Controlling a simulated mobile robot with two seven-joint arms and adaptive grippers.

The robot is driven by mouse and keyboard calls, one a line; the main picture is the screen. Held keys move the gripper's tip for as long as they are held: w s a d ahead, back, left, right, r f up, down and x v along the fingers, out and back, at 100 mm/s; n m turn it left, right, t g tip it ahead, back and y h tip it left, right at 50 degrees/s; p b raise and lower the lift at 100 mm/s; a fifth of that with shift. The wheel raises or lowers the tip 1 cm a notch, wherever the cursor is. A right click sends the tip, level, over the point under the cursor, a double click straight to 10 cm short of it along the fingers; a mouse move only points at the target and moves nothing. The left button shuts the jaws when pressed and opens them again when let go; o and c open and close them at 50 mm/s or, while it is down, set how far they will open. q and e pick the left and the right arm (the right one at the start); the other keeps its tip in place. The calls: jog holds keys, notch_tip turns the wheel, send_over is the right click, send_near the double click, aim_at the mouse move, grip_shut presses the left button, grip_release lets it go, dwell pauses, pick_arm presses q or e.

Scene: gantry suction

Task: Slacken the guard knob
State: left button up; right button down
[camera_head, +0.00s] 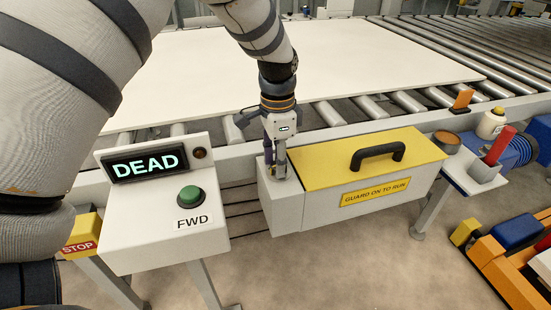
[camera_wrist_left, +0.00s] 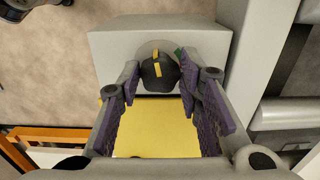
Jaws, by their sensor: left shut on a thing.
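The guard (camera_head: 315,170) is a box with a yellow top, a black handle (camera_head: 377,154) and a label reading "GUARD ON TO RUN". My left gripper (camera_head: 279,168) points down at the guard's left end. In the left wrist view, the guard knob (camera_wrist_left: 158,69) is black with yellow marks, on a round pale base against the grey end block (camera_wrist_left: 110,48). My left gripper (camera_wrist_left: 160,78) has its purple-padded fingers on either side of the knob, shut on it. In the head view the fingers mostly hide the knob. My right gripper is not in view.
A control box (camera_head: 150,238) with a lit "DEAD" display, a green FWD button (camera_head: 190,199) and a yellow STOP box (camera_head: 82,237) stands left of the guard. A white board (camera_head: 210,65) lies on the rollers behind. A side shelf at right holds a red-handled item (camera_head: 498,146).

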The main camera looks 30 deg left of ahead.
pick_arm(q)
jog(key=shift+f+n, duration=0.1)
jog(key=shift+n, duration=0.4)
jog(key=o, duration=1.2)
jog(key=shift+c, duration=0.2)
notch_tip(320, 180, up, 12)
jog(key=shift+s, duration=0.1)
